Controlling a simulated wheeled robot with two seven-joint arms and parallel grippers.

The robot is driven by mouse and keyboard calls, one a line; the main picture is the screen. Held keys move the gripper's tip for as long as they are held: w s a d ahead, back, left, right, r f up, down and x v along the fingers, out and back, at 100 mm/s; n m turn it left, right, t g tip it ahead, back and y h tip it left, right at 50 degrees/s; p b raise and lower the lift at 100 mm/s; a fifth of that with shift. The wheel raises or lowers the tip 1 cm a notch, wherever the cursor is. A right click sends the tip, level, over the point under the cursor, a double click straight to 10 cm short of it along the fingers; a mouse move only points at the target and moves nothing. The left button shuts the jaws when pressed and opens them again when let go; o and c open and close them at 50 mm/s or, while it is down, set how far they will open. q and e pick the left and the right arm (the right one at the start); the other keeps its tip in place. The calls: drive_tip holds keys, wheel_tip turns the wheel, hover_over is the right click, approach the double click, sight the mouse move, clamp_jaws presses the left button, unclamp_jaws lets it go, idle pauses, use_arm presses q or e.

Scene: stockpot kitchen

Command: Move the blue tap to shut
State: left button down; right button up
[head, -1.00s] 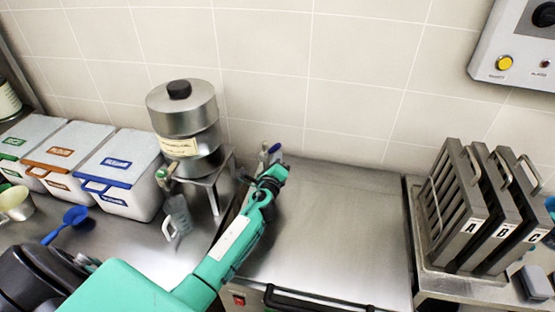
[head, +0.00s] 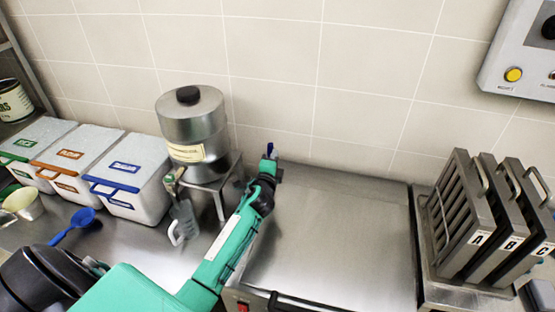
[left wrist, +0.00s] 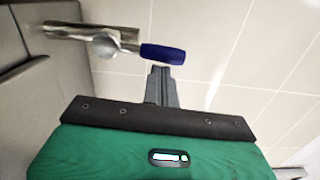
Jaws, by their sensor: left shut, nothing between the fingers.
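The blue tap shows in the left wrist view as a blue lever handle (left wrist: 163,54) on a round metal pivot, beside a metal pipe (left wrist: 75,32). The handle points right, roughly in line with the pipe. In the head view the blue handle (head: 270,150) stands at the back left corner of the steel top, near the wall. My left gripper (head: 269,165) is at the tap, hiding most of its body. Its fingers (left wrist: 162,72) are shut and empty, with tips right at the handle's edge; I cannot tell whether they touch. My right gripper is not in view.
A steel pot (head: 190,115) on a stand, with its own tap and a jug (head: 184,222) below, is left of my arm. Lidded bins (head: 135,195) stand farther left. Lettered racks (head: 465,215) are at right. The steel top (head: 340,230) between is clear.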

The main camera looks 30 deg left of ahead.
use_arm(q)
drive_tip(key=shift+a+r+n, duration=0.1)
drive_tip(key=shift+a+n, duration=0.15)
drive_tip(key=shift+n, duration=0.15)
drive_tip(key=shift+d, duration=0.1)
idle(0.4)
